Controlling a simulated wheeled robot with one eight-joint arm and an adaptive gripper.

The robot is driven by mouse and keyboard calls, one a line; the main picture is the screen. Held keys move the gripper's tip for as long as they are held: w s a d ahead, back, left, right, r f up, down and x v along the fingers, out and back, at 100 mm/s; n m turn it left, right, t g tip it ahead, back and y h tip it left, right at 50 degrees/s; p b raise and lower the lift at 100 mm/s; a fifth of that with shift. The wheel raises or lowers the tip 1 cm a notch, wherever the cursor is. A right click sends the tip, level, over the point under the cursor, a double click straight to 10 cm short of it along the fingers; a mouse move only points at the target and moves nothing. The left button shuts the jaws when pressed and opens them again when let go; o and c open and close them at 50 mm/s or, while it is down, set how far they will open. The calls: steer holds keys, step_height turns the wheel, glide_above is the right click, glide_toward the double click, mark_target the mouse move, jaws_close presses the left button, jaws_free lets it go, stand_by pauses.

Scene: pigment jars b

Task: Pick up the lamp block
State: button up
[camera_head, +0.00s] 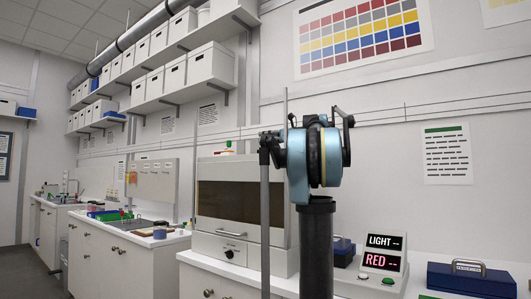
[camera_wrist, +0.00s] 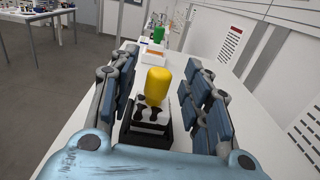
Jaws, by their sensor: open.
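No thing is plainly marked as the lamp block. In the wrist view, a yellow rounded cylinder (camera_wrist: 158,84) stands upright between the fingers of my gripper (camera_wrist: 165,92). Below it, a dark block (camera_wrist: 143,138) with a pale top and black knob-like parts sits on the white counter. I cannot tell whether the yellow piece and the dark block are one thing. My gripper is open, with a finger on each side and gaps to the yellow piece. In the head view, my arm's blue and black end hides part of the counter.
A display reading LIGHT and RED (camera_head: 383,254) and a blue case with a handle (camera_head: 470,279) stand on the right counter. A white cabinet with a dark window (camera_head: 240,212) stands left of my arm.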

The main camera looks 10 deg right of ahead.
jaws_close()
steer(key=shift+r, duration=0.1)
